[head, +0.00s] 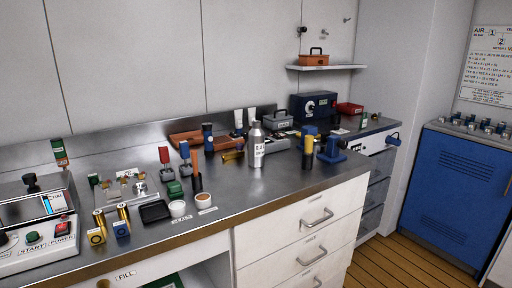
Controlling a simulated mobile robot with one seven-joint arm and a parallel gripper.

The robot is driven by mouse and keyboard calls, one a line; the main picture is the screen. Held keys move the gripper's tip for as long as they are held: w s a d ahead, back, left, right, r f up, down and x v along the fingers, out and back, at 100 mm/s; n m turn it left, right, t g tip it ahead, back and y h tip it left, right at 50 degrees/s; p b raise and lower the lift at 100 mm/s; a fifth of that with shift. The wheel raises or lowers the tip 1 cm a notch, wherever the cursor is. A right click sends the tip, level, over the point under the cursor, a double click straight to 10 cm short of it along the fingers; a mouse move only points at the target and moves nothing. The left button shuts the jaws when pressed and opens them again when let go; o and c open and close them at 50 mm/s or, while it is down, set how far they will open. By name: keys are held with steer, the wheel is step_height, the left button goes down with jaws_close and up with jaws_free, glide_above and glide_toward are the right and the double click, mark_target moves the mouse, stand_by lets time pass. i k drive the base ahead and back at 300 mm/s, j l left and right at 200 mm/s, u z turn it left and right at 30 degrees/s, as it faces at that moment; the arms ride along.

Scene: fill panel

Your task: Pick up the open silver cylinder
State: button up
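A silver cylinder (257,146) stands upright on the steel bench top (290,190), near the middle of the head view. It has dark lettering on its side and a narrower top. I cannot tell from here whether its top is open. It is the only large silver cylinder that I can make out. My gripper is not in view, and nothing is holding the cylinder.
A grey toolbox (278,120) is behind. Bench space in front is clear.

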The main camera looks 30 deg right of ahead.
mark_target(257, 136)
steer(key=z, duration=1.35)
steer(key=i+l+u, duration=0.1)
steer(key=u, duration=0.3)
steer(key=l+u, duration=0.15)
steer(key=u, duration=0.2)
steer(key=i+l+u, duration=0.1)
steer(key=u, duration=0.3)
steer(key=l+u, duration=0.45)
steer(key=l, duration=0.55)
steer(key=l+u, duration=0.15)
steer(key=l, duration=0.95)
steer(key=i+l, duration=0.15)
steer(key=i, duration=0.2)
steer(key=i+l, duration=0.2)
steer(key=i, duration=0.15)
